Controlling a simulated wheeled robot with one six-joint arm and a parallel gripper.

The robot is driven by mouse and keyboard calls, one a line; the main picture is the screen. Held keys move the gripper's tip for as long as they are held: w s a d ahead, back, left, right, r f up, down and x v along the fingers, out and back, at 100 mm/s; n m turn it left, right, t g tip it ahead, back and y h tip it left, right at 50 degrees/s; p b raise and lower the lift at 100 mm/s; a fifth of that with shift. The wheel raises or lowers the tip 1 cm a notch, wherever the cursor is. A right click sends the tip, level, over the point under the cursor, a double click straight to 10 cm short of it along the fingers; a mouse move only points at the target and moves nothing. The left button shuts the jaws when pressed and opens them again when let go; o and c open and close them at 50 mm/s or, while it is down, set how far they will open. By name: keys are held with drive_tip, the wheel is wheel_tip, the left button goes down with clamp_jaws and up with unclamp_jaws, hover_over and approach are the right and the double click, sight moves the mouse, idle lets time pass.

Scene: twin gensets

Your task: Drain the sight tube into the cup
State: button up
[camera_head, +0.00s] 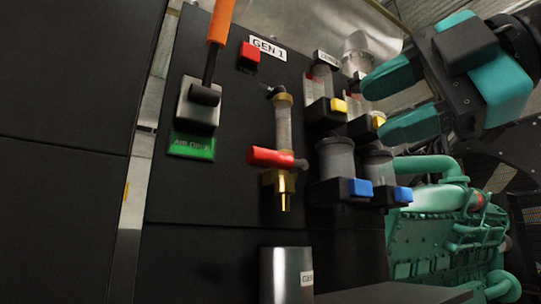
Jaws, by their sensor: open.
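The sight tube (284,127) is a clear vertical tube with brass ends, mounted on the dark GEN 1 panel (215,237). A red-handled valve (270,157) sits at its lower end, the handle lying roughly crosswise to the tube. A brass spout (286,201) points down below it. A metal cup (280,275) stands beneath the spout, apart from it, with part of a label showing on its right side; its base is out of frame. My gripper (370,104) is open at the upper right, its teal fingers in front of the filter units and apart from the valve.
An orange-handled lever (217,24) rises above a green label at the left of the panel, near a red button (249,57). Clear-bowled units with yellow and blue tabs (337,158) crowd the valve's right side. A green engine (440,235) stands behind at right.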

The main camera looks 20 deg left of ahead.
sight(278, 154)
drive_tip(key=p+x, duration=0.4)
drive_tip(key=x, duration=0.9)
drive_tip(key=shift+a, duration=0.4)
drive_tip(key=shift+w+a+f+p, duration=0.25)
drive_tip(key=shift+a+p, duration=0.15)
drive_tip(key=shift+a, duration=0.1)
clamp_jaws()
